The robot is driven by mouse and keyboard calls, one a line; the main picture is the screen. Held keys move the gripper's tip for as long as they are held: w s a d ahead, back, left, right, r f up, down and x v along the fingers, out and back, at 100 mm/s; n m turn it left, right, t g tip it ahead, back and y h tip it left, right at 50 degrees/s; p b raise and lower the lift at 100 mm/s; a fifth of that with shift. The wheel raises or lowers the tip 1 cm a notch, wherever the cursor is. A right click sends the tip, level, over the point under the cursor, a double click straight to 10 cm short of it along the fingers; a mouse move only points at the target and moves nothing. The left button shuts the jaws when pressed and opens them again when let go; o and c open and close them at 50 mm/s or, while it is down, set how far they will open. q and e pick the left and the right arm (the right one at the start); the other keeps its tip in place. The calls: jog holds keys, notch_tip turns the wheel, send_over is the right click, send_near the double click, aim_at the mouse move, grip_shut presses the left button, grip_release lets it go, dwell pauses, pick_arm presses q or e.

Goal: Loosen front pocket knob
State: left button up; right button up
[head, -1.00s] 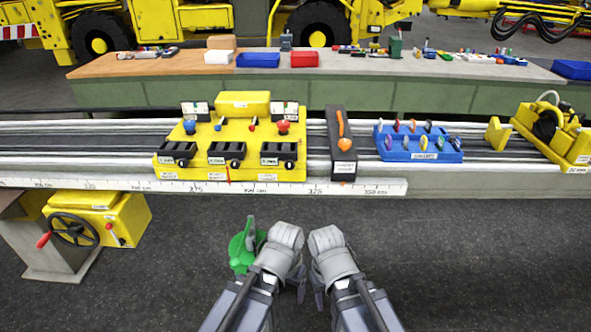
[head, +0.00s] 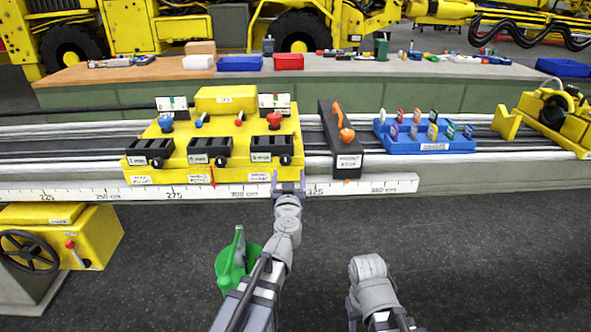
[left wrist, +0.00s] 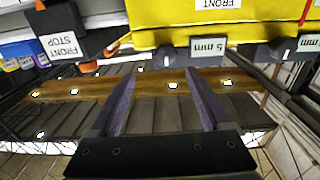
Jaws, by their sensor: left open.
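The yellow block (head: 215,140) on the rail carries three black pockets along its front. The rightmost pocket (head: 262,150), beside the dark stop box, has a small black knob (head: 286,160) at its right end. In the left wrist view this knob (left wrist: 166,55) sits beside a "5 mm" label. My left gripper (head: 288,183) is open and empty, just below and in front of that knob, apart from it. Its two fingers (left wrist: 158,95) show spread in the left wrist view. My right arm (head: 370,275) hangs lower right; its fingers are not clear.
The dark stop box (head: 340,150) with an orange handle stands right of the block. A blue tray (head: 430,147) with coloured tags is further right. A white ruler strip (head: 385,184) runs along the rail's front. A green object (head: 236,265) is beside my left arm. Open floor lies in front.

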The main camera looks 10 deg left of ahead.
aim_at(285, 162)
pick_arm(q)
jog(key=shift+y, duration=0.3)
jog(key=shift+a+f+x, duration=0.1)
jog(key=shift+a+x, duration=0.05)
jog(key=shift+x, duration=1.2)
jog(key=shift+a+f+x, duration=0.1)
jog(key=shift+x, duration=1.25)
jog(key=shift+a+f+x, duration=0.1)
jog(key=shift+a+x, duration=0.05)
jog(key=shift+x, duration=1.2)
jog(key=shift+s, duration=0.1)
grip_shut()
